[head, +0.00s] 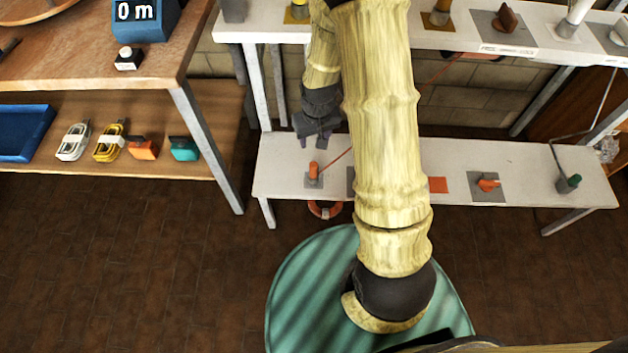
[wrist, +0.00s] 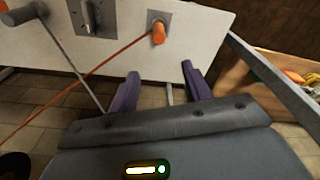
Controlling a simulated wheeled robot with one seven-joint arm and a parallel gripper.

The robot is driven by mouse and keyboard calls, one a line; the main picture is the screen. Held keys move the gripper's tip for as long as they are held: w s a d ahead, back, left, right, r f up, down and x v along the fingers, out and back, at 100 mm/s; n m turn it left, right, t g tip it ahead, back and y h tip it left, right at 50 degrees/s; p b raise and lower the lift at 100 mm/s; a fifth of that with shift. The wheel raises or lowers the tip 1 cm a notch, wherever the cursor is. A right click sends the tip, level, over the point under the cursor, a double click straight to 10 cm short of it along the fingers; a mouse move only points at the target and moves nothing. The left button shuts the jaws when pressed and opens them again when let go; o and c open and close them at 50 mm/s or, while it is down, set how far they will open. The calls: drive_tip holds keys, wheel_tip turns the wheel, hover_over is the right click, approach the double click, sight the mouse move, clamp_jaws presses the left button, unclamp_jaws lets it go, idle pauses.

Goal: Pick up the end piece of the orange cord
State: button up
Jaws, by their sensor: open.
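The orange end piece (head: 313,169) stands upright on a small grey plate on the lower white bench, left of my arm. It also shows in the wrist view (wrist: 158,35), near the top centre. The thin orange cord (wrist: 110,58) runs from it to the lower left in the wrist view. My gripper (head: 320,136) is just above and behind the end piece in the head view. In the wrist view its two purple fingers (wrist: 160,88) are apart with nothing between them, and the end piece lies beyond their tips. My arm hides the middle of the bench.
The lower bench (head: 280,186) also bears an orange piece (head: 487,185) on a grey plate and a green piece (head: 573,181). The upper white shelf (head: 400,36) runs above it. A grey cord (wrist: 62,50) crosses the orange cord. A wooden shelf unit (head: 205,150) stands left.

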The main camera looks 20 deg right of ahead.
sight(314, 164)
drive_tip(key=shift+r, duration=0.1)
drive_tip(key=f+b, duration=0.1)
drive_tip(key=f, duration=0.3)
drive_tip(key=w+f+b, duration=0.1)
drive_tip(key=f, duration=0.3)
drive_tip(key=f+b, duration=0.1)
drive_tip(key=f, duration=0.3)
drive_tip(key=shift+w+f, duration=0.1)
drive_tip(key=shift+w, duration=0.05)
wheel_tip(314, 164, down, 4)
drive_tip(key=shift+f+b, duration=0.1)
drive_tip(key=shift+b, duration=0.9)
drive_tip(key=shift+f, duration=0.5)
clamp_jaws()
